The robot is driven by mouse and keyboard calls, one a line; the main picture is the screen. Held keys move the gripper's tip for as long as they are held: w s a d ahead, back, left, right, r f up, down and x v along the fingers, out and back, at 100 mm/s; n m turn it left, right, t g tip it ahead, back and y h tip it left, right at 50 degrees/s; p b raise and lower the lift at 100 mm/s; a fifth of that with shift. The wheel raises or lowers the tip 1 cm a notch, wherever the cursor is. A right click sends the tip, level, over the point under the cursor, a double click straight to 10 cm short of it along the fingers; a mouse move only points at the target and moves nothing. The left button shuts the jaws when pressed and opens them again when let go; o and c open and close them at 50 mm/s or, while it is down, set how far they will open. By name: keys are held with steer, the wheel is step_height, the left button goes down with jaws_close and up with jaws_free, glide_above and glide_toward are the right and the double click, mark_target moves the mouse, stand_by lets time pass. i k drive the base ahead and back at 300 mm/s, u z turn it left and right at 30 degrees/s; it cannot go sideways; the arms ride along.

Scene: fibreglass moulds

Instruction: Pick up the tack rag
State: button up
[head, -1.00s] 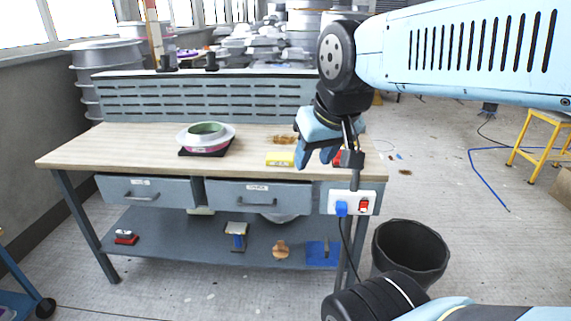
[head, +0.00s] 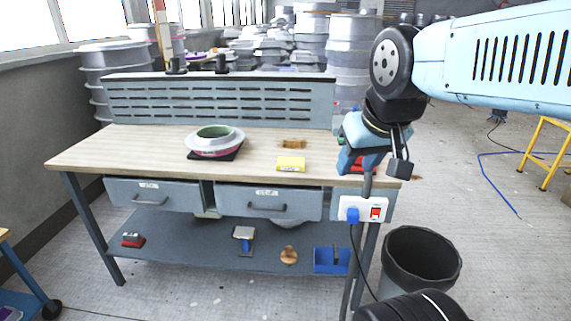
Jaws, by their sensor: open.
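A yellow, flat, folded-looking piece (head: 291,163) lies on the wooden bench top, right of centre. A small orange-brown piece (head: 293,144) lies just behind it. I cannot tell for certain which of these is the tack rag. My gripper (head: 346,165) is open and empty, pointing down over the right end of the bench. It is to the right of both pieces and apart from them. A red object (head: 366,163) is partly hidden behind my gripper.
The wooden bench (head: 120,153) has a slotted back panel (head: 210,100). A green-and-white round mould (head: 214,140) sits on its left half. A socket box (head: 362,209) is on its right front, with a dark bin (head: 421,262) beside it. Several tools lie on the lower shelf.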

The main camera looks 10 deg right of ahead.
mark_target(295, 164)
steer(key=i, duration=1)
